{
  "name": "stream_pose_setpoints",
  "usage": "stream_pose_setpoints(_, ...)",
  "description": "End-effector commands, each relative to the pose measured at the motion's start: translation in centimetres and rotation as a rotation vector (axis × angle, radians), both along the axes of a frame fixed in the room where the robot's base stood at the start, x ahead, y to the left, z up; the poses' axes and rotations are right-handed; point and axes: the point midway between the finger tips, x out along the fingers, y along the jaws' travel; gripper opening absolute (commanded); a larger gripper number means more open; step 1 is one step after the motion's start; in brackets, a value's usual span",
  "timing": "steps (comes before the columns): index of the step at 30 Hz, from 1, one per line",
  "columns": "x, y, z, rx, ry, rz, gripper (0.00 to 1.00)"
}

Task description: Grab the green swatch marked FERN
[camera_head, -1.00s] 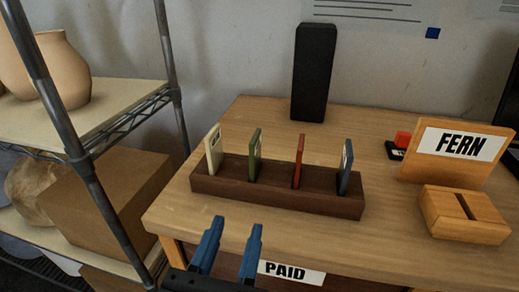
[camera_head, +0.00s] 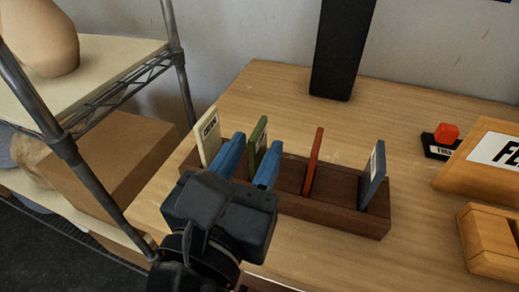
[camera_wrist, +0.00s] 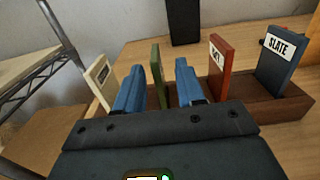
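The green swatch (camera_head: 257,140) stands upright in the dark wooden rack (camera_head: 334,207), second from the left; its label is too small to read. It also shows in the wrist view (camera_wrist: 157,76), edge-on. My gripper (camera_head: 252,160) is open, with one blue finger on each side of the green swatch. In the wrist view the fingers (camera_wrist: 160,84) straddle it with gaps on both sides. The cream swatch (camera_head: 208,136) stands just left of the left finger. The red swatch (camera_head: 313,161) and the blue swatch (camera_head: 374,175), marked SLATE in the wrist view, stand to the right.
A tall black block (camera_head: 341,50) stands at the back of the wooden table (camera_head: 270,88). A wooden sign (camera_head: 480,165) and a slotted wooden block (camera_head: 491,242) are at the right, near a small red-topped item (camera_head: 444,137). A metal shelf (camera_head: 95,60) stands left.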

Motion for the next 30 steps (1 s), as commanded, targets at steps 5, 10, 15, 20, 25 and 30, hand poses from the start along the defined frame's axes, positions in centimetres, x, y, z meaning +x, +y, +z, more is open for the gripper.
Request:
stream_pose_setpoints(5, 2.4, -0.7, -0.3, 0.000, 0.001, -0.003, 0.38)
stream_pose_setpoints(10, 4.2, -1.3, -0.3, 0.000, 0.000, -0.001, 0.38)
stream_pose_setpoints(15, 4.6, -1.4, -0.3, 0.000, 0.001, 0.000, 0.38)
stream_pose_setpoints(20, 4.6, -1.4, -0.3, 0.000, 0.001, 0.000, 0.34)
stream_pose_setpoints(25, 4.5, -1.4, -0.3, 0.001, 0.001, 0.000, 0.18)
stream_pose_setpoints(30, 4.5, -1.4, -0.3, 0.001, 0.001, 0.000, 0.02)
